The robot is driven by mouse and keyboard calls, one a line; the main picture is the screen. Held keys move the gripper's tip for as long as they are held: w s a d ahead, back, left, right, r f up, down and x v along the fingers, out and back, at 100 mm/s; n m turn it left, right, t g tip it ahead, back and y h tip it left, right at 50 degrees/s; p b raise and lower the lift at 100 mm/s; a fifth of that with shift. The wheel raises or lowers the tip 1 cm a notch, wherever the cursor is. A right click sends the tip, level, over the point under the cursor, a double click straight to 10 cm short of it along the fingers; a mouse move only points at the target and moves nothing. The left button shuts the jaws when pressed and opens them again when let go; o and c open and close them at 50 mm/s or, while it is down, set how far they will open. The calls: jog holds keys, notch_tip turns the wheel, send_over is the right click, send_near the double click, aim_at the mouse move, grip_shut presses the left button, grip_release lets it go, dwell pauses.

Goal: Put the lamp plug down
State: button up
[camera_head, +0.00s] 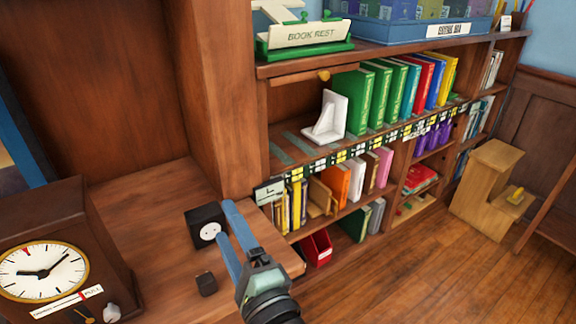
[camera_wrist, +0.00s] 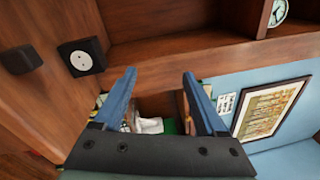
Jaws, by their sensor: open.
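A small dark block (camera_head: 206,284), which looks like the lamp plug, rests on the wooden counter; no cord can be made out. It also shows in the wrist view (camera_wrist: 20,57), at the upper left. A black box with a round white socket face (camera_head: 207,229) stands behind it on the counter, and the two are apart. The socket box also shows in the wrist view (camera_wrist: 82,57). My gripper (camera_head: 224,220) has its blue fingers apart and nothing between them. It is to the right of the block, its fingertips overlapping the socket box's right edge in the head view.
A wooden clock (camera_head: 62,262) stands at the left of the counter (camera_head: 155,215). A bookcase with several books (camera_head: 352,105), a white bookend (camera_head: 326,118) and a green book rest (camera_head: 305,45) is to the right. A wooden step stool (camera_head: 490,190) stands on the floor, which is otherwise clear nearby.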

notch_tip(320, 180, up, 16)
jog(key=d+n+t+h, duration=0.2)
jog(key=d+n+t, duration=0.15)
jog(key=n, duration=0.45)
jog(key=s+d+r+n+t+h, duration=0.3)
jog(key=s+r+h, duration=0.1)
jog(key=r, duration=0.6)
jog(key=s+d+r+n+t+h, duration=0.3)
jog(key=s+r, duration=0.3)
jog(key=r, duration=0.5)
jog(key=shift+s+n+t+h, duration=0.35)
jog(key=shift+n+t+h, duration=0.05)
jog(key=shift+t, duration=0.35)
jog(key=shift+r, duration=0.1)
